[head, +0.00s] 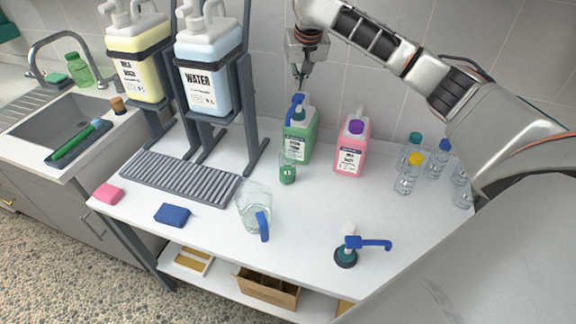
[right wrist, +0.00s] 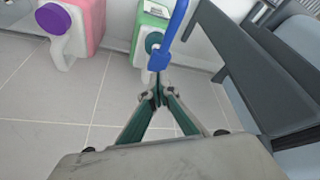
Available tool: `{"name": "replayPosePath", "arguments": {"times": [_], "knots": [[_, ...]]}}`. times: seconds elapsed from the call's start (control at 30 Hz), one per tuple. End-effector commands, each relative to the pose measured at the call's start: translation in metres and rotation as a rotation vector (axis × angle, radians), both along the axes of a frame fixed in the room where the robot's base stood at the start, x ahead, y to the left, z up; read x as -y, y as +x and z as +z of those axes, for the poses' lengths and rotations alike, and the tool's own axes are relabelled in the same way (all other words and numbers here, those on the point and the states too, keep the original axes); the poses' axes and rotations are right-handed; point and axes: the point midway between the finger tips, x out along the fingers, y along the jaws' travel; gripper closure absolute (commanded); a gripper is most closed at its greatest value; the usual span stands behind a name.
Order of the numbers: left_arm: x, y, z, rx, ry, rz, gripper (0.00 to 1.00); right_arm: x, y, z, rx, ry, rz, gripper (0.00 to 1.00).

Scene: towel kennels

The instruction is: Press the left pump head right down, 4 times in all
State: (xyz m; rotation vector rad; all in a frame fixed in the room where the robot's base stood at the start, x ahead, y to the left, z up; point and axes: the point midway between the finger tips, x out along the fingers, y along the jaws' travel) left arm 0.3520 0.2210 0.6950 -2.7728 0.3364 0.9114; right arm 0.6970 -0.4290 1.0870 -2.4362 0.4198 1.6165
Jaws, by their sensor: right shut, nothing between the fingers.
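A green bottle (head: 301,140) stands at the back of the white table, with a blue pump head (head: 295,104) on top. My right gripper (head: 300,86) is shut and empty, pointing down just above this pump head. In the right wrist view its closed fingertips (right wrist: 158,94) are close to the blue pump head (right wrist: 172,36); I cannot tell whether they touch. A small clear bottle with green liquid (head: 287,170) stands in front of the green bottle. A second blue-headed pump (head: 372,244) is at the table's front, away from the bottles. My left gripper is out of view.
A pink bottle with a purple cap (head: 350,146) stands right of the green one. Small capped bottles (head: 408,174) stand farther right. A rack holds yellow and water canisters (head: 207,75) at left. A clear jug (head: 254,207), blue sponge (head: 172,215) and pink sponge (head: 108,194) lie in front.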

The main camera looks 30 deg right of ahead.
Motion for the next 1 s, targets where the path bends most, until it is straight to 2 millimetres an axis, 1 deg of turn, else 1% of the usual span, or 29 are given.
{"name": "replayPosePath", "arguments": {"times": [0.37, 1.0], "knots": [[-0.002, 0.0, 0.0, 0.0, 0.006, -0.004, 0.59, 0.0, 0.0, 0.002, 0.001, 0.001, 0.0, 1.0], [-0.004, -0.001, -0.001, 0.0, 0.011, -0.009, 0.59, 0.0, 0.0, 0.055, 0.001, 0.001, 0.0, 1.0]]}}
